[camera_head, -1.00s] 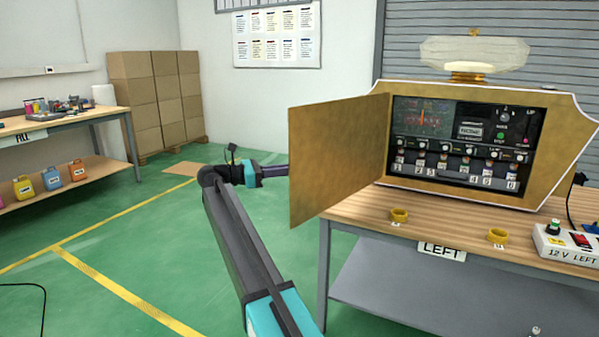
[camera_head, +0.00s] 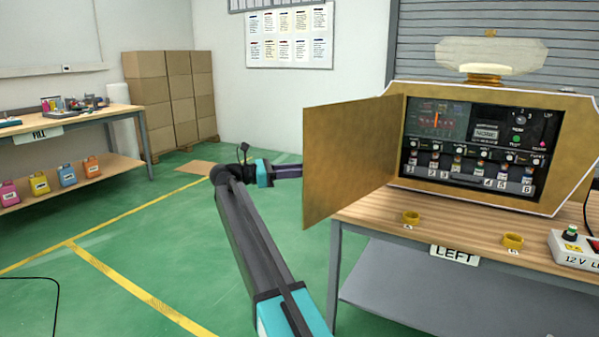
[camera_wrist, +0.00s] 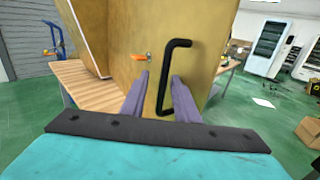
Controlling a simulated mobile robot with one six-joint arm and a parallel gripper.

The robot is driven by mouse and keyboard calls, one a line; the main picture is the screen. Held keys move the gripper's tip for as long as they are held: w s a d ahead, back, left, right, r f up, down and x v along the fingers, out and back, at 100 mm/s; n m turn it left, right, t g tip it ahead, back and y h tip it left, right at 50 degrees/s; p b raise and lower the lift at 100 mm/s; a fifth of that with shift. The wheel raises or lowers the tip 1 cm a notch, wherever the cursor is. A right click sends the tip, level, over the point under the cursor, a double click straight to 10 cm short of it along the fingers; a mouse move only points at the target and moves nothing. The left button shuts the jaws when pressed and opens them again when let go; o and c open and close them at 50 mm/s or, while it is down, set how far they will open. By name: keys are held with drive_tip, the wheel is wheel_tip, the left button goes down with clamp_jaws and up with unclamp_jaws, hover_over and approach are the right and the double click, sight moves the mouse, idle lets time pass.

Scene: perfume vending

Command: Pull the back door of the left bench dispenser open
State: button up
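The left bench dispenser (camera_head: 395,184) is a gold cabinet on the bench marked LEFT. Its back door (camera_head: 345,165) is a gold panel swung wide open to the left, with the panel of dials and numbered bottles inside showing. In the wrist view, the door (camera_wrist: 120,60) fills the middle and carries a black bar handle (camera_wrist: 164,85) and a small orange latch (camera_wrist: 142,57). My gripper (camera_wrist: 160,75) is open, its two fingers apart on either side of the handle's bar, with gaps showing.
Cardboard boxes (camera_head: 165,95) and a second bench (camera_head: 90,118) stand at the left.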

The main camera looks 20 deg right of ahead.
drive_tip(key=w+a+p, duration=0.1)
drive_tip(key=a, duration=1.2)
drive_tip(key=shift+w+a, duration=0.35)
drive_tip(key=shift+w, duration=0.05)
